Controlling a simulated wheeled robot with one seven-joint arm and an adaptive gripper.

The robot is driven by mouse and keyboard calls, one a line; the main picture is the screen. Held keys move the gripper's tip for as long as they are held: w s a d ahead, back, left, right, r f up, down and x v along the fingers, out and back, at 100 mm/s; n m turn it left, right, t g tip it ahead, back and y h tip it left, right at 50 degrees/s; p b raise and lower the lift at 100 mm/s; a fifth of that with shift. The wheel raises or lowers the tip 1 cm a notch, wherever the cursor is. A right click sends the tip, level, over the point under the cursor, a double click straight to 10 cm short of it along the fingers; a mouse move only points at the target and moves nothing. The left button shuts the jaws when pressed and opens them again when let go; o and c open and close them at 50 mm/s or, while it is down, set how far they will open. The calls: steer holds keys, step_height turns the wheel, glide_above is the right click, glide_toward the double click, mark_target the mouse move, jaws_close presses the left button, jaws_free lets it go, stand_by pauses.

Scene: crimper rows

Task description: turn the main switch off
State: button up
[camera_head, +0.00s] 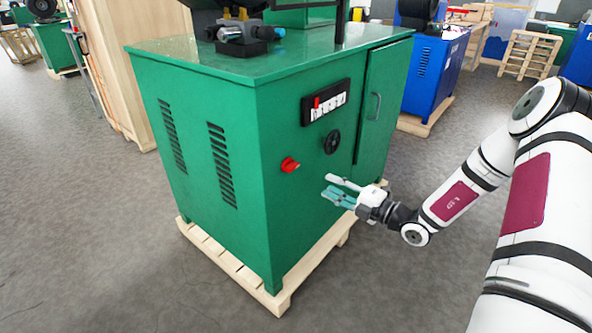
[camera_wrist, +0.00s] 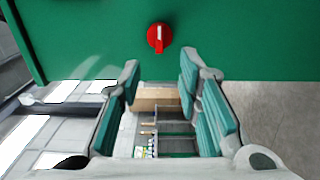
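The red main switch (camera_head: 290,165) is a rotary knob on the front face of the green machine (camera_head: 215,150). In the wrist view the switch (camera_wrist: 159,38) shows above the fingers, with a pale mark pointing straight down in that picture. My gripper (camera_head: 338,191) is in front of the machine, to the right of and a little lower than the switch in the head view. Its teal-padded fingers (camera_wrist: 160,85) are apart with nothing between them. The gripper does not touch the switch.
A black dial (camera_head: 332,142) and a button panel (camera_head: 325,102) sit beside and above the switch. A green door (camera_head: 385,105) with a handle is at the right. The machine stands on a wooden pallet (camera_head: 225,262). Open grey floor lies in front.

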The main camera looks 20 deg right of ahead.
mark_target(295, 168)
steer(key=b+x, duration=0.2)
steer(key=x, duration=1.1)
steer(key=shift+a, duration=0.1)
steer(key=shift+c, duration=0.3)
jaws_close()
